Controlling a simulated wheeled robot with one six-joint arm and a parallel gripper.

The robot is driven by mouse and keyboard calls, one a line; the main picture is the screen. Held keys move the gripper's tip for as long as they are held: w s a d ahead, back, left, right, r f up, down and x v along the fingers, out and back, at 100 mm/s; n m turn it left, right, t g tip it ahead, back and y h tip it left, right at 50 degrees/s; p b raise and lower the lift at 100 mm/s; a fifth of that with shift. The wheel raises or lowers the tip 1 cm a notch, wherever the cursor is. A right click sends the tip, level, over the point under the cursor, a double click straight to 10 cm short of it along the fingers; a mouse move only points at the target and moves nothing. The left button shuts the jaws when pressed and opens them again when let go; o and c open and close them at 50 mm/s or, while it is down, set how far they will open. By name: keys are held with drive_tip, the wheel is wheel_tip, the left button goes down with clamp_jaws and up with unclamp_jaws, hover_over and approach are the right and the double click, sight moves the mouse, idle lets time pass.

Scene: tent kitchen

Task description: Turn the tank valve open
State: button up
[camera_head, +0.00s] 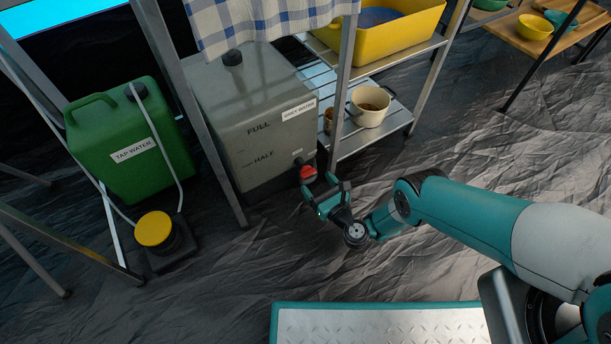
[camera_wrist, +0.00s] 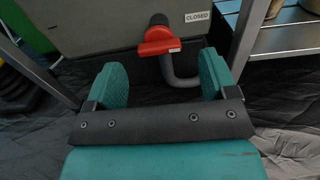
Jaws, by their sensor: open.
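The grey water tank (camera_head: 248,118) stands under the table at left centre, with FULL and HALF marks on its front. Its red valve handle (camera_head: 308,173) sits low on the front right side. In the wrist view the red handle (camera_wrist: 159,41) lies crosswise on a grey bent spout (camera_wrist: 183,78), below and left of a CLOSED label (camera_wrist: 197,16). My gripper (camera_head: 322,188) is open and empty, just in front of the valve. In the wrist view its two teal fingers (camera_wrist: 163,78) stand apart, with the handle beyond them and between them; I see no contact.
A green TAP WATER canister (camera_head: 130,140) and a yellow-topped pump (camera_head: 155,230) stand to the left. A metal table leg (camera_head: 345,85) rises right of the tank. A shelf (camera_head: 385,125) holds a cream pot (camera_head: 369,106). The crinkled floor in front is mostly clear.

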sight(307, 171)
drive_tip(key=b+x, duration=0.2)
drive_tip(key=x, duration=0.1)
drive_tip(key=b+x, duration=0.2)
drive_tip(key=shift+w+a+f, duration=0.2)
drive_tip(key=shift+w+a, duration=0.05)
drive_tip(key=shift+w+a+r+b, duration=0.3)
drive_tip(key=shift+w+b, duration=0.1)
drive_tip(key=shift+w, duration=0.1)
drive_tip(key=c, duration=0.9)
